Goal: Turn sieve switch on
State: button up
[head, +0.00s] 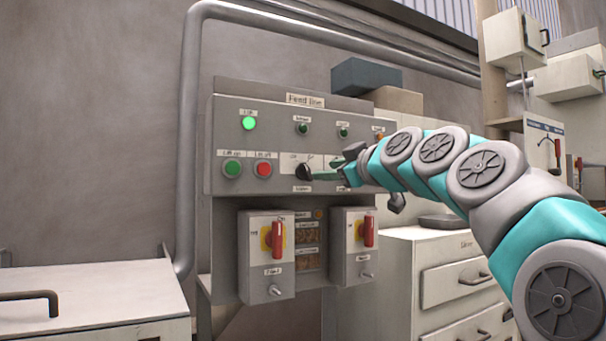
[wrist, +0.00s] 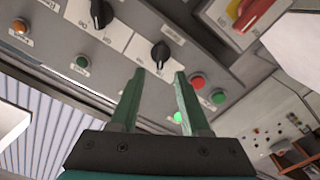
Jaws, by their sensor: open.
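A grey control panel (head: 238,180) marked "Feed line" carries black rotary knobs. One black knob (head: 304,173) is right in front of my gripper (head: 318,174) in the head view. In the wrist view this knob (wrist: 160,56) shows just beyond and between the two green fingertips (wrist: 160,75), which are apart with nothing between them. I cannot tell whether they touch the knob. A second black knob (wrist: 101,14) is up and left in the wrist view. The knob labels are too small to read, so I cannot tell which is the sieve switch.
A lit green lamp (head: 249,123), a green button (head: 232,168) and a red button (head: 263,169) are left of the knob. Two boxes with red handles (head: 278,239) (head: 368,231) jut out below. A drawer cabinet (head: 440,285) stands at right.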

aim_at(308, 173)
jog(key=p+x, duration=0.1)
jog(key=x, duration=0.5)
jog(key=shift+a+p, duration=0.1)
jog(key=shift+p, duration=0.2)
jog(key=shift+x, duration=0.8)
jog(key=shift+f, duration=0.15)
jog(key=shift+c, duration=0.3)
grip_shut()
